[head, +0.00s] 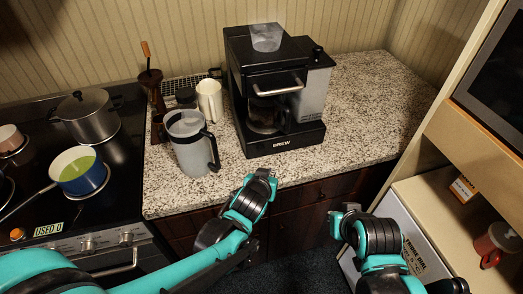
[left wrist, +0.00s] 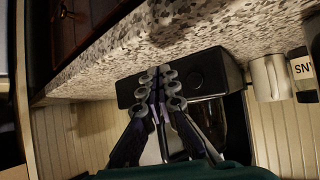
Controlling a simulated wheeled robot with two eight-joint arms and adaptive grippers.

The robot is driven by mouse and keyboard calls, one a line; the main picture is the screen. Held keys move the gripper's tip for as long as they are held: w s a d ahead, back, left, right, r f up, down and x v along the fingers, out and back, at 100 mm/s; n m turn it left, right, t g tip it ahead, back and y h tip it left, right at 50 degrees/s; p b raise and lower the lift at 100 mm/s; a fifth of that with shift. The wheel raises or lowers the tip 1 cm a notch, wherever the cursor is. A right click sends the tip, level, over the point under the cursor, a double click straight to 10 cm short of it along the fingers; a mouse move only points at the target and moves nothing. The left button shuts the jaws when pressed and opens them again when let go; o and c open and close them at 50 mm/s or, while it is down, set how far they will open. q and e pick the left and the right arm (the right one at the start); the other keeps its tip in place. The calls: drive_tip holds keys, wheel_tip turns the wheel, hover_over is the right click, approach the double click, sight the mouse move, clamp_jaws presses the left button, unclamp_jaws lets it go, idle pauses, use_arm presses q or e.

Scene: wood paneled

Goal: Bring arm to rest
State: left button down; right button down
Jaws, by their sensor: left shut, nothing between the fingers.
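My left arm (head: 205,258) reaches in from the lower left in the head view. Its left gripper (head: 263,176) is just in front of the counter's front edge, below the coffee maker. In the left wrist view the left gripper (left wrist: 158,80) has its fingers together with nothing between them.
A black coffee maker (head: 262,142) stands on the speckled counter (head: 350,110). A grey pitcher (head: 187,150) and a white mug (head: 210,100) stand left of it. The stove (head: 125,180) holds a steel pot (head: 90,118) and a blue saucepan (head: 80,178). A shelf (head: 430,205) is at right.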

use_arm(q)
drive_tip(key=shift+a, duration=0.1)
idle(0.3)
drive_tip(key=s+a+r+n+g+y, duration=0.1)
drive_tip(key=s+a, duration=0.7)
drive_tip(key=a, duration=0.1)
drive_tip(key=s+a+r+n+g+y, duration=0.1)
drive_tip(key=s+a+g, duration=0.1)
drive_tip(key=s+a, duration=0.5)
drive_tip(key=shift+s+a+r+g, duration=0.3)
drive_tip(key=shift+s+a+r, duration=0.1)
drive_tip(key=shift+a, duration=0.7)
drive_tip(key=shift+w, duration=0.1)
